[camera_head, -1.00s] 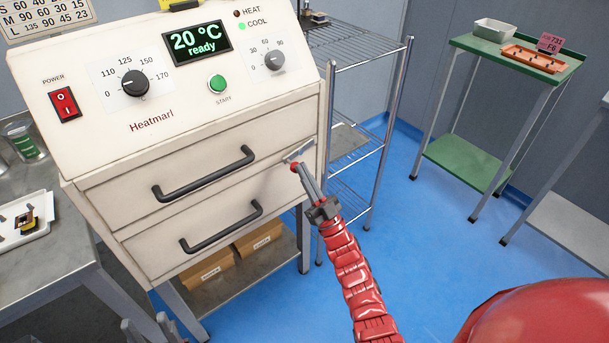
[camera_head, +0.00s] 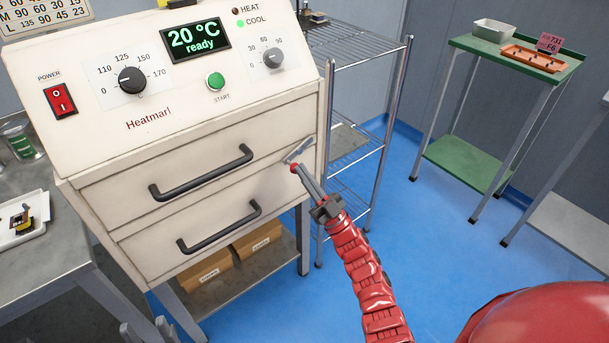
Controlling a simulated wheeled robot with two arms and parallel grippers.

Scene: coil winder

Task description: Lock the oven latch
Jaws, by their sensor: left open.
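The oven (camera_head: 110,190) is a cream cabinet with two handled drawers. The latch (camera_head: 299,150) is a small metal piece at the right edge of the upper drawer front, with a red knob (camera_head: 294,168) just below it. My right gripper (camera_head: 300,175), on the red arm, reaches up to the latch from below. Its fingertips are at the red knob and look close together. Whether they grip the knob is too small to tell. My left gripper (camera_head: 148,330) shows only its grey fingertips at the bottom edge, apart and empty, well below the drawers.
The upper handle (camera_head: 205,177) and lower handle (camera_head: 222,228) project from the drawer fronts. A wire rack (camera_head: 372,60) stands close to the oven's right side. A green table (camera_head: 465,165) is further right. A grey table (camera_head: 45,265) is at left. Blue floor right of the arm is clear.

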